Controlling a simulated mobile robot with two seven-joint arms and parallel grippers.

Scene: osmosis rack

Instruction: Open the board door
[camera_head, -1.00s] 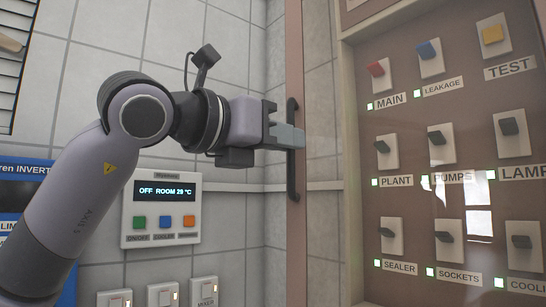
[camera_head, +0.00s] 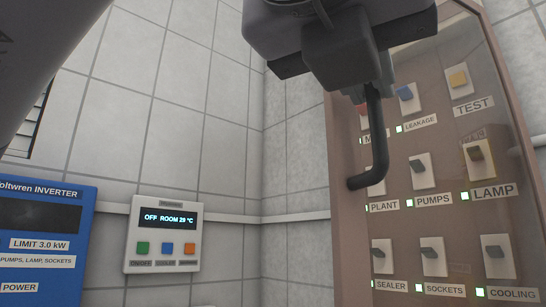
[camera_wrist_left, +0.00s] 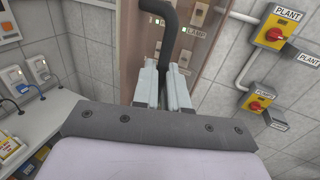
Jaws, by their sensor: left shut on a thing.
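The board door's brown frame (camera_head: 345,225) stands at the right of the head view, with labelled switches in and behind its outline. A bent black handle (camera_head: 379,150) is on the frame's left side. My left gripper (camera_head: 376,88) comes in from the top and covers the handle's upper part. In the left wrist view its two grey fingers (camera_wrist_left: 166,72) are closed around the black handle (camera_wrist_left: 169,38), beside the brown frame (camera_wrist_left: 130,45). How far the door stands from the board cannot be told clearly. My right gripper is not in view.
A blue inverter (camera_head: 45,235) and a white room thermostat (camera_head: 163,233) hang on the tiled wall at left. Red and yellow PLANT switches (camera_wrist_left: 273,35) show at right in the wrist view. A counter with sockets is at its left.

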